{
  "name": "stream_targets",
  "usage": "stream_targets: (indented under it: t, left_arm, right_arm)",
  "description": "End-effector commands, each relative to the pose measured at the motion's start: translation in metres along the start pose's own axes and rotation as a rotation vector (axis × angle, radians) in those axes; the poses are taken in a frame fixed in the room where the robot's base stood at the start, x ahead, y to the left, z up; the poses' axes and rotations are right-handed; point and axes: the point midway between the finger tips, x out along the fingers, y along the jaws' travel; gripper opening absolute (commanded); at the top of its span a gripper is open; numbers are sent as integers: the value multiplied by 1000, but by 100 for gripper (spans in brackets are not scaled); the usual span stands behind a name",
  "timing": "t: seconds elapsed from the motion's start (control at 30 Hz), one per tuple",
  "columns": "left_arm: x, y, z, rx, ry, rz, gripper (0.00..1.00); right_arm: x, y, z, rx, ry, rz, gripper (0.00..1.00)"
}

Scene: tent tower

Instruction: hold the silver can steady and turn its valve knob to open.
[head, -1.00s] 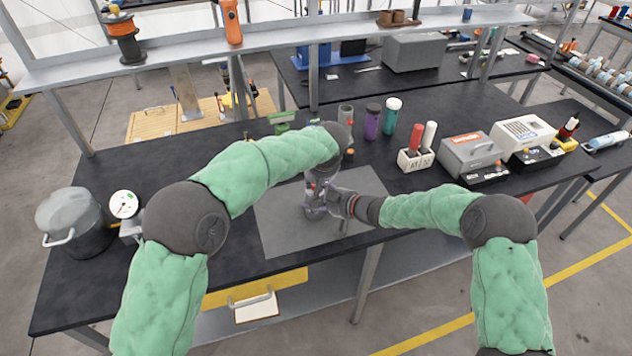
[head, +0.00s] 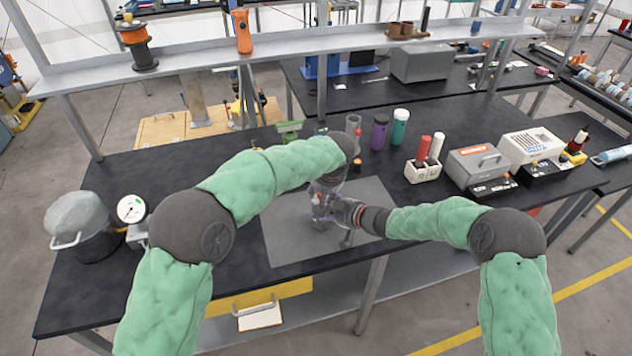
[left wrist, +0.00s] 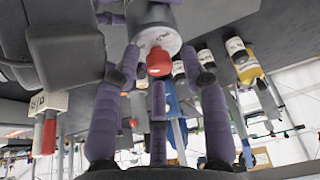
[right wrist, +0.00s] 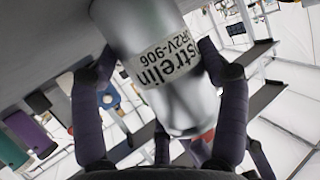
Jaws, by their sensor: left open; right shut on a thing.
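The silver can (right wrist: 185,105) fills the middle of the right wrist view, with a white label of black print. My right gripper (right wrist: 158,62) is shut on it, a finger on either side. In the head view, the can (head: 321,222) is mostly hidden by my grippers above the grey mat. The red valve knob (left wrist: 159,62) shows at the can's end in the left wrist view. My left gripper (left wrist: 157,78) is open, its fingers spread either side of the knob and apart from it. The head view shows it coming down from above (head: 324,190).
The grey mat (head: 290,240) lies on the black bench. A purple bottle (head: 379,132), a teal bottle (head: 399,127) and a white holder (head: 422,171) with red and white tubes stand behind to the right.

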Motion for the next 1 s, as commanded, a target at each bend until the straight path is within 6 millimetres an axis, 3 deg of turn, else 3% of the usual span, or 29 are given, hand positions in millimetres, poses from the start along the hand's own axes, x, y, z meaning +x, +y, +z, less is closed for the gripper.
stream_targets:
  t: [1.0]
  left_arm:
    - [2, -6, -1, 641, -2, 266, 47]
  right_arm:
    - [1, -1, 2, 3, -4, -1, 18]
